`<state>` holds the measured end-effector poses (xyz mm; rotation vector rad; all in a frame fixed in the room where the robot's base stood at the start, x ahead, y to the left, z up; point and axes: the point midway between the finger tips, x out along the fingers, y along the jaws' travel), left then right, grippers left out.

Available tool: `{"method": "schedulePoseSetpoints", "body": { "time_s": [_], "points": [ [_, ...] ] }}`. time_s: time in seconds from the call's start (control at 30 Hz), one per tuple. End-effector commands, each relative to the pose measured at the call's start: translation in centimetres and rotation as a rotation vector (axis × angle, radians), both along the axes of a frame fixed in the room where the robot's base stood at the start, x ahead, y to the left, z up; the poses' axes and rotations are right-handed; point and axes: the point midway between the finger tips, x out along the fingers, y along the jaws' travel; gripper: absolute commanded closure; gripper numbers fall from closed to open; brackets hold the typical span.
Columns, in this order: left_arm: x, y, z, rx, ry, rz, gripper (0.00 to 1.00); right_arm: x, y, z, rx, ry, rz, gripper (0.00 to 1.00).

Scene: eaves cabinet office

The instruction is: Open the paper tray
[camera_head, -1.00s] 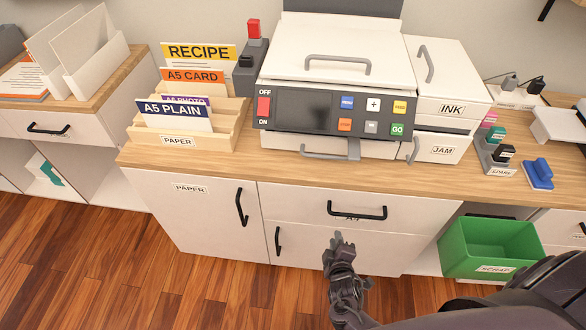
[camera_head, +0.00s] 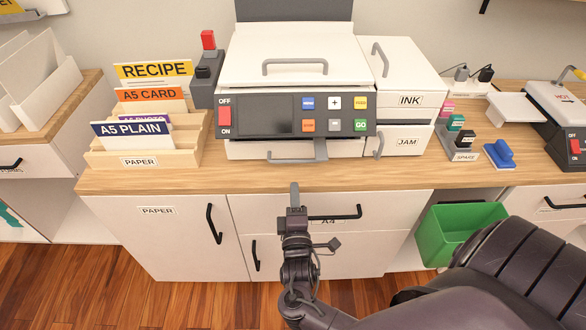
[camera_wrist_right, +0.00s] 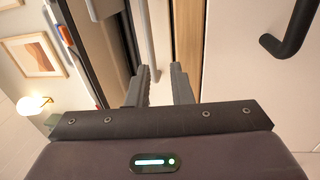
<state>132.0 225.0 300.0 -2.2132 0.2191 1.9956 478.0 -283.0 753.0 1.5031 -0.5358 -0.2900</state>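The paper tray (camera_head: 250,150) is the pale slot front low on the white printer, under its control panel. Its grey handle (camera_head: 297,152) sticks out at the front, and the tray looks shut. My right gripper (camera_head: 294,192) is in front of the counter's front edge, a little below that handle in the picture and apart from it. In the right wrist view the two fingers of my right gripper (camera_wrist_right: 160,82) are spread with nothing between them, pointing toward the gap beside the wooden counter edge. My left gripper is not in view.
The wooden counter (camera_head: 390,178) has bare space before the printer. Below it are an A4 drawer with a black handle (camera_head: 340,214) and a cupboard (camera_head: 160,235). A paper rack (camera_head: 150,158) stands left, a spare rack (camera_head: 462,140) right, and a green bin (camera_head: 450,235) below right.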

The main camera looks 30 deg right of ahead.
Motion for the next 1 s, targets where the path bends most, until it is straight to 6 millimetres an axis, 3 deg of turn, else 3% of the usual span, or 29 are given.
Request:
{"method": "schedulePoseSetpoints", "body": {
  "time_s": [0.17, 0.6, 1.0],
  "points": [
    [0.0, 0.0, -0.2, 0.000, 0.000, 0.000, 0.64, 0.5, -0.6, 1.5, -0.034, -0.021, -0.024, 0.80],
    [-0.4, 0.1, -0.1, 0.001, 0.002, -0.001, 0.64, 5.8, -3.8, 2.6, -0.031, -0.020, -0.021, 0.80],
    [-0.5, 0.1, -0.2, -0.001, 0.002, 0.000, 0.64, 6.4, -4.2, 2.6, -0.029, -0.017, -0.020, 0.83]
  ]
}}
